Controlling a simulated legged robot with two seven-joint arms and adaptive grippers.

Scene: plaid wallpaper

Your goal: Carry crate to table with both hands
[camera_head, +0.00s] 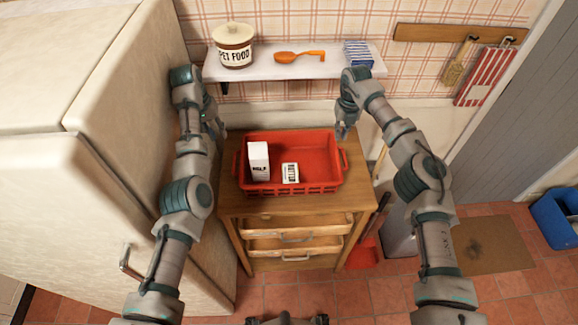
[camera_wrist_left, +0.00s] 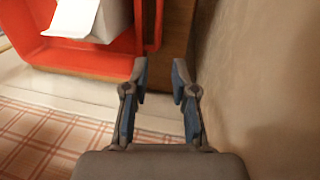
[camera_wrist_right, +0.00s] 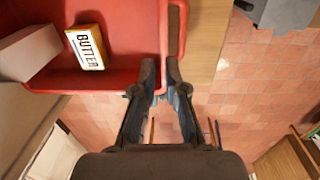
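The red crate (camera_head: 318,183) sits on a small wooden cabinet with side handles left and right. A white milk carton (camera_head: 259,161) and a butter pack (camera_head: 290,173) are in it. My left gripper (camera_head: 216,128) is open and empty near the crate's back left corner; in the left wrist view its fingers (camera_wrist_left: 162,75) are apart, close to the crate's left handle (camera_wrist_left: 153,25). My right gripper (camera_head: 343,132) is by the back right corner; in the right wrist view its fingers (camera_wrist_right: 160,68) are slightly apart beside the crate's right edge. Whether they touch it is unclear.
The wooden cabinet (camera_head: 230,202) has drawers pulled open at its front. A fridge (camera_head: 75,200) stands close on the left. A shelf (camera_head: 300,68) with a pet food jar (camera_head: 234,48) is behind. A blue bin (camera_head: 557,218) stands at far right.

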